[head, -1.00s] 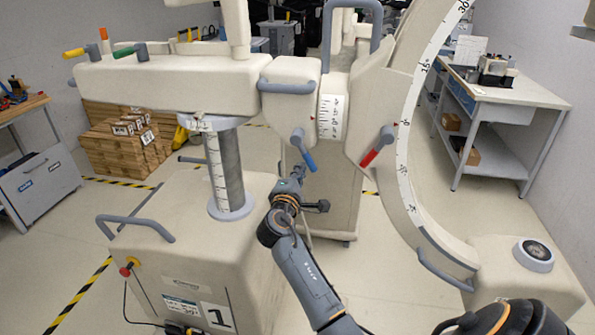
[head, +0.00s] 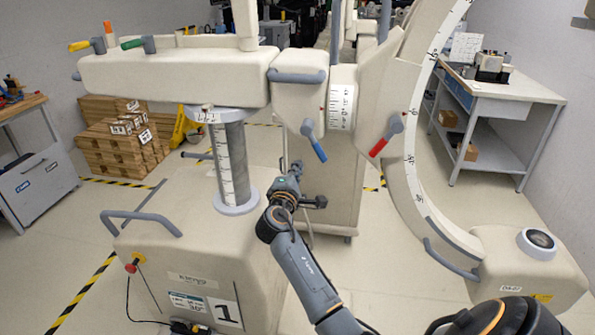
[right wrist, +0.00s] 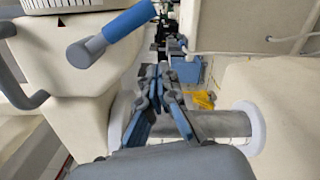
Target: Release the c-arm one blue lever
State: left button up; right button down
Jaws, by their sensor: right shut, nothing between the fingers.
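The blue lever (head: 316,146) hangs from a grey knob under the beige joint housing of the C-arm unit marked 1. Its handle slants down to the right. In the right wrist view the blue lever (right wrist: 128,21) is at the top, left of the fingers. My right gripper (head: 297,166) is just below and left of the lever in the head view. In the right wrist view my right gripper (right wrist: 163,72) is shut and empty, with a visible gap to the lever. My left gripper is not in view.
A red lever (head: 380,146) sits to the right, by the curved C-arm (head: 412,172). The vertical column (head: 232,165) stands left of my right arm. Yellow, orange and green handles (head: 131,44) are on the upper left arm. A side table (head: 500,90) stands at the right.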

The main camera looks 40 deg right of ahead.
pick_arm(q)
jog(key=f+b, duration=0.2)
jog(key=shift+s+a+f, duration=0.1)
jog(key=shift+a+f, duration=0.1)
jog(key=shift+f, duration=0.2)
pick_arm(e)
jog(key=v, duration=0.9)
jog(key=shift+s+a, duration=0.25)
jog(key=shift+s, duration=0.1)
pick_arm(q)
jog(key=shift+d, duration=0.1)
pick_arm(e)
jog(key=shift+a, duration=0.1)
